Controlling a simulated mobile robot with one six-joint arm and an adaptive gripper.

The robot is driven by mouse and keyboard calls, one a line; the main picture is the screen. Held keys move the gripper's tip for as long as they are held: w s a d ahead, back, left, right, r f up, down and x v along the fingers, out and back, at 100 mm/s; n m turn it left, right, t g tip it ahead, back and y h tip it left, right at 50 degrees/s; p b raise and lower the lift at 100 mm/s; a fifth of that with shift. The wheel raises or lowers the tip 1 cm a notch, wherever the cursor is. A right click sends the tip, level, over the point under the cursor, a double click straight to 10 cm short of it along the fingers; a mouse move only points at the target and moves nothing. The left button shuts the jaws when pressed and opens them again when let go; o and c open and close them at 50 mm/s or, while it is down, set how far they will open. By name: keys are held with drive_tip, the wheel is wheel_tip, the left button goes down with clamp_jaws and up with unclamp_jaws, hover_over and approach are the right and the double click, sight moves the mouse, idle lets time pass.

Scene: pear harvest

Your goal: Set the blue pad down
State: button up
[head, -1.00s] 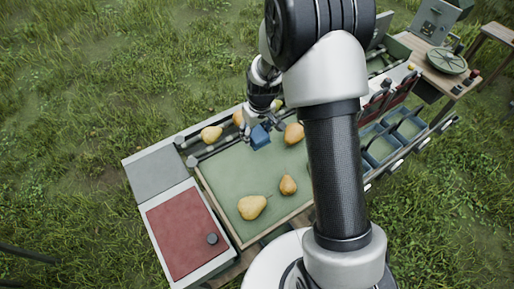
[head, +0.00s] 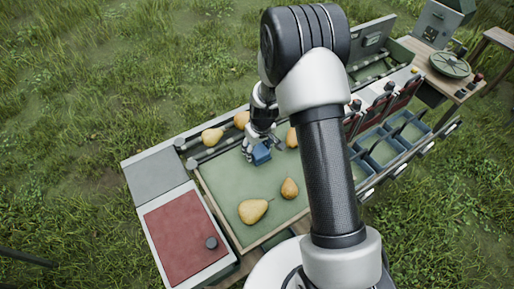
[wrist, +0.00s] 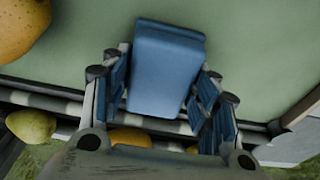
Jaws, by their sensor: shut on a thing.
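The blue pad (head: 261,154) is a small blue block between the fingers of my gripper (head: 263,143), over the far part of the green sorting tray (head: 226,188). In the wrist view the blue pad (wrist: 166,65) fills the space between the blue-lined fingers of my gripper (wrist: 160,85), which is shut on it. The pad is close to the green surface; I cannot tell whether it touches it.
Pears lie on the tray, one large yellow pear (head: 253,210) and a smaller one (head: 289,188) near the front. Another pear (head: 292,137) is right of my gripper. Rollers with pears (head: 212,137) run behind. A red panel (head: 184,237) is at left, blue bins (head: 384,152) at right.

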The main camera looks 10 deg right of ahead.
drive_tip(key=o, duration=1.1)
wheel_tip(320, 180, up, 12)
drive_tip(key=s+p, duration=0.2)
drive_tip(key=p, duration=0.1)
wheel_tip(320, 180, up, 10)
hover_over(260, 151)
drive_tip(key=s, duration=0.4)
drive_tip(key=s+r+m+t, duration=0.1)
drive_tip(key=s+r, duration=0.6)
drive_tip(key=s, duration=0.4)
drive_tip(key=s+r+m+t, duration=0.1)
drive_tip(key=s+r+m, duration=0.1)
drive_tip(key=s+r, duration=0.5)
drive_tip(key=s, duration=0.4)
drive_tip(key=shift+s+a+m+t+h, duration=0.2)
drive_tip(key=shift+s+m+t+h, duration=0.1)
drive_tip(key=shift+t, duration=0.1)
